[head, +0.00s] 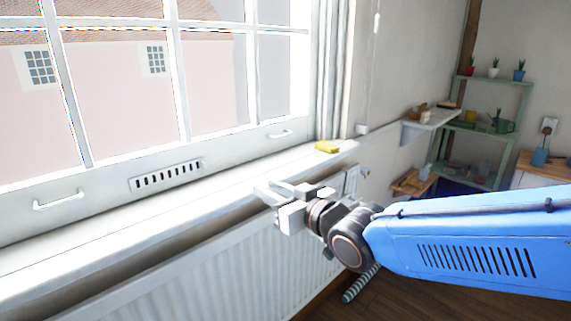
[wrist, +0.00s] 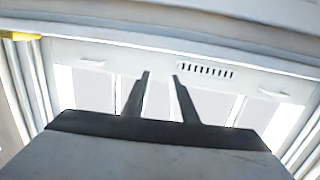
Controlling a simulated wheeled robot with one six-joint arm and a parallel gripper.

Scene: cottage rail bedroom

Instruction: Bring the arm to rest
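My arm reaches in from the right in the head view, over the radiator and close to the window sill. My gripper (head: 273,203) is in front of the sill's edge. Its two fingers stand apart with nothing between them. In the wrist view the two dark fingers of the gripper (wrist: 160,77) also show a gap, with the window frame and panes behind them. I cannot tell whether the gripper touches the sill.
A yellow sponge-like block (head: 327,147) lies on the window sill (head: 225,188); it shows in the wrist view's corner (wrist: 18,36). The white radiator (head: 215,275) is below. A green shelf (head: 490,115) with plants stands at the back right. Wooden floor (head: 415,300) shows beneath my arm.

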